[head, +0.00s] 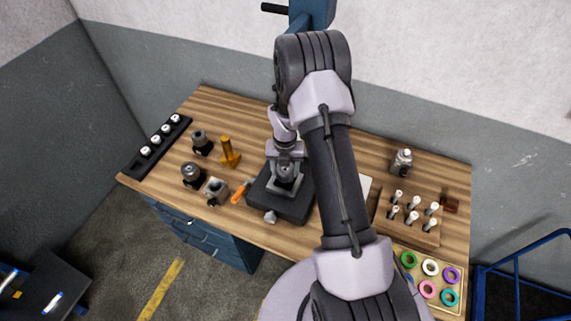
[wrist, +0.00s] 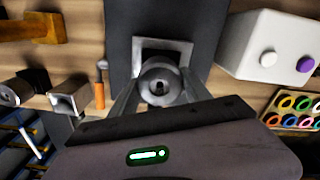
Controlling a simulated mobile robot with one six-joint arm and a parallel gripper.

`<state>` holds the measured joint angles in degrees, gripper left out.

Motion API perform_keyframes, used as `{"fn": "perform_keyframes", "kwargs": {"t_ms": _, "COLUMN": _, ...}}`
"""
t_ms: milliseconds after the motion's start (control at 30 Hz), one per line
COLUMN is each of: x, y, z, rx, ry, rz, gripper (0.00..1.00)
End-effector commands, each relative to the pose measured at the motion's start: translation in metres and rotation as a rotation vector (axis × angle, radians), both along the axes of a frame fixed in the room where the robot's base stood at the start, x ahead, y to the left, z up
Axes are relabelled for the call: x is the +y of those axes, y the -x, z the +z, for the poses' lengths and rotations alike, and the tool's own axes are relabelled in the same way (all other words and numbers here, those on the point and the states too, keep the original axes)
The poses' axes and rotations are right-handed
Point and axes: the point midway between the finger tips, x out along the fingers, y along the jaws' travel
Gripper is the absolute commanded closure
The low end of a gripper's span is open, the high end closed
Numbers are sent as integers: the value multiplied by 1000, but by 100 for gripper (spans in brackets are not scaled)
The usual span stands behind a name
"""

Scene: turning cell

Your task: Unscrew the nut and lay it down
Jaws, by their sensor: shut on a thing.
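In the wrist view the nut (wrist: 160,84) is a grey round metal piece with a dark centre. My gripper (wrist: 158,100) is shut on it, one finger on each side. The nut sits over a square metal plate on a dark block (wrist: 128,40). In the head view the dark block (head: 262,199) stands on the bench, and my gripper (head: 285,182) reaches down over it. My arm and fingers hide most of the nut there. I cannot tell whether the nut is still on its thread.
The wooden bench (head: 225,115) carries an orange-handled tool (head: 240,192), a square metal tube piece (head: 215,189) and a yellow stand (head: 229,152) left of the block. A wooden rack (head: 408,228) and a tray of coloured rings (head: 458,307) are at right. A black strip holder (head: 137,170) lies far left.

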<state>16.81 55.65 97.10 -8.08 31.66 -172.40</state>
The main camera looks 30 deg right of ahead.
Motion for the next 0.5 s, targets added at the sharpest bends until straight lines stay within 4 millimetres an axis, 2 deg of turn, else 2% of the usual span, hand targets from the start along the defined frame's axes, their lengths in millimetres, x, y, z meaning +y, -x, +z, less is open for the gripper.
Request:
{"fn": "perform_keyframes", "kwargs": {"t_ms": 233, "x": 0, "y": -3, "z": 0, "rx": -8, "ry": 3, "rz": 4, "gripper": 91}}
{"fn": "perform_keyframes", "kwargs": {"t_ms": 267, "x": 0, "y": -3, "z": 0, "rx": -8, "ry": 3, "rz": 4, "gripper": 38}}
{"fn": "perform_keyframes", "kwargs": {"t_ms": 367, "x": 0, "y": -2, "z": 0, "rx": -6, "ry": 2, "rz": 4, "gripper": 19}}
{"fn": "perform_keyframes", "kwargs": {"t_ms": 500, "x": 0, "y": -2, "z": 0, "rx": -4, "ry": 1, "rz": 3, "gripper": 19}}
